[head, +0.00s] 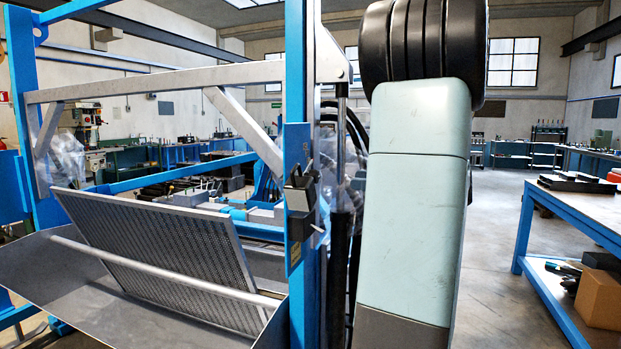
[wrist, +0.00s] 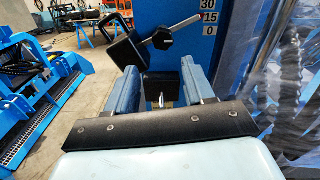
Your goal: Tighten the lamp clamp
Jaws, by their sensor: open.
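The lamp clamp (wrist: 162,39) shows in the wrist view as a black hub with a slanted metal lever, in front of a blue post. A black block with a loop handle (wrist: 122,50), perhaps the lamp, sits left of the hub. In the head view the black lamp and clamp (head: 299,192) are on the blue post (head: 296,85), with a short metal lever below. My gripper (wrist: 158,68) is open, its two blue fingers pointing toward the post just below the hub. A dark block (wrist: 161,86) shows between the fingers; I cannot tell whether they touch it.
A scale (wrist: 208,17) marked 30, 15, 0 is on the post. A perforated sieve panel (head: 165,262) leans in a metal trough left of the post. Black hoses (wrist: 292,70) hang at right in the wrist view. A blue workbench (head: 585,208) stands right, beyond open floor.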

